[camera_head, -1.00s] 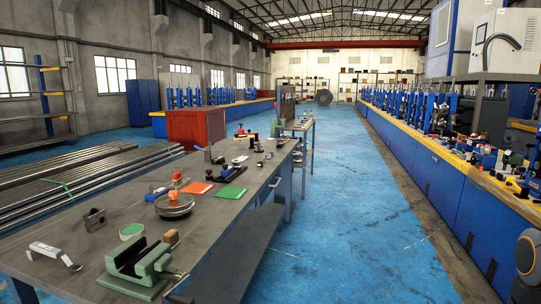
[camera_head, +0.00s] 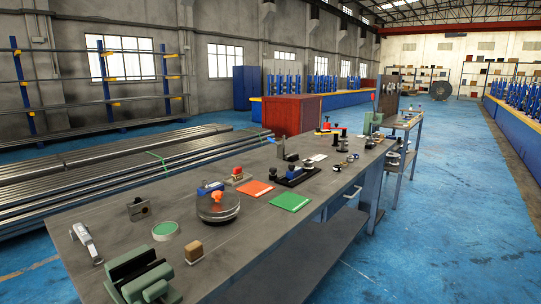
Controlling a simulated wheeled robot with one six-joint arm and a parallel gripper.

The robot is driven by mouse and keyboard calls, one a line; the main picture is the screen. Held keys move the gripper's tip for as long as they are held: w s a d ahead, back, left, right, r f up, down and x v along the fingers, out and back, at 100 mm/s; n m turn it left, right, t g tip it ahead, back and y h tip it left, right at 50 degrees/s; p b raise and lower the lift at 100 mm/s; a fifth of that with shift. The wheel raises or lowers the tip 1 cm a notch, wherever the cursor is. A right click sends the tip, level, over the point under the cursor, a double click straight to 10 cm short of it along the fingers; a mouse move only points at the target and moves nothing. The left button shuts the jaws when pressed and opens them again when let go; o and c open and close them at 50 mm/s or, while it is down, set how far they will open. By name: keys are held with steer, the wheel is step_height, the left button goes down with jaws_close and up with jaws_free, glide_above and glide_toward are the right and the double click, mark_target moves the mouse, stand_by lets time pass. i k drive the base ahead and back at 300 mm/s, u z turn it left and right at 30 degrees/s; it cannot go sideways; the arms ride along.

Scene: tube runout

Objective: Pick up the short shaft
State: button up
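I cannot pick out the short shaft with certainty. Several small dark upright pieces (camera_head: 336,139) stand toward the far end of the grey workbench (camera_head: 245,243), too small to tell apart. A black fixture (camera_head: 295,175) with knobs lies at mid-bench. My gripper is not in view, so its state and distance from the bench do not show.
Orange (camera_head: 255,188) and green (camera_head: 290,202) pads lie flat. Blue floor (camera_head: 440,230) at right is clear.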

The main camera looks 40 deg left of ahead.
mark_target(286, 157)
steer(key=u, duration=0.75)
steer(key=i, duration=0.85)
steer(key=u, duration=0.3)
steer(key=k, duration=0.6)
steer(key=z, duration=1.1)
steer(key=i, duration=2.45)
steer(key=u, duration=0.7)
steer(key=i, duration=0.85)
steer(key=u, duration=0.85)
